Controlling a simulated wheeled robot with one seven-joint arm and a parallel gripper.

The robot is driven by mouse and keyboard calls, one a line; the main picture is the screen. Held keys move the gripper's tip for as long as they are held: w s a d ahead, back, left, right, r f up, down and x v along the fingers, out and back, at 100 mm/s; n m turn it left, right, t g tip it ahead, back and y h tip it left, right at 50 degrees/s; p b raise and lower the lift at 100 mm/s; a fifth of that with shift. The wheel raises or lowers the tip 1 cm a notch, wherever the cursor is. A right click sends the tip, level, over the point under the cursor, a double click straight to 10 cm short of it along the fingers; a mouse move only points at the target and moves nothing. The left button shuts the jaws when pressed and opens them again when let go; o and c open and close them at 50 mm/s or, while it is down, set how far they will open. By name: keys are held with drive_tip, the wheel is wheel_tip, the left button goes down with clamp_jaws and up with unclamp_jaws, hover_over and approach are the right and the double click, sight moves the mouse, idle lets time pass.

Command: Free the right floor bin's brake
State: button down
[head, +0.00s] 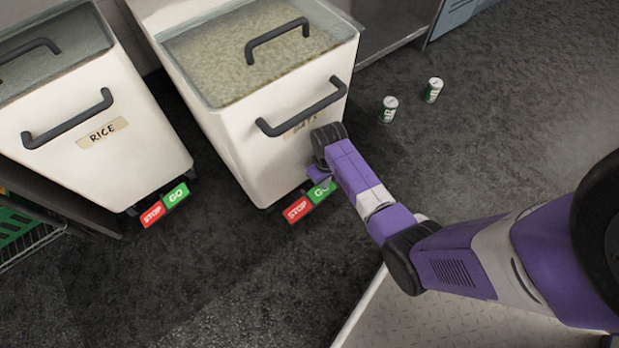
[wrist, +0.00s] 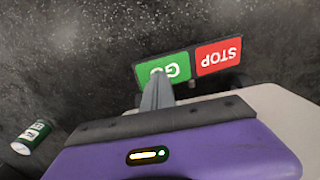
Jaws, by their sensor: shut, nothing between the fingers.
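The right floor bin (head: 240,150) is white, with a clear lid over pale grain and a dark front handle; my arm partly covers its label. Its brake pedal has a red STOP half (head: 297,210) and a green GO half (head: 318,193) low at the front. My gripper (head: 318,177) is shut and empty, close by the GO half, partly covering it. In the wrist view the shut fingers (wrist: 157,92) overlap the edge of the green GO half (wrist: 164,71), with the red STOP half (wrist: 219,57) beside it. I cannot tell whether they touch, or which half is down.
The left bin, labelled RICE (head: 100,133), stands beside it with its own STOP and GO pedal (head: 165,206). Two green-and-white cans (head: 389,109) (head: 433,90) stand on the dark floor to the right. A wire basket (head: 30,240) is at far left. The floor in front is clear.

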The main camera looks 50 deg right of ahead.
drive_tip(key=shift+f+b, duration=0.95)
drive_tip(key=shift+f, duration=0.65)
idle(1.1)
drive_tip(key=shift+r, duration=0.15)
wheel_tip(320, 180, up, 7)
drive_tip(key=p, duration=0.8)
drive_tip(key=shift+a, duration=0.1)
idle(0.5)
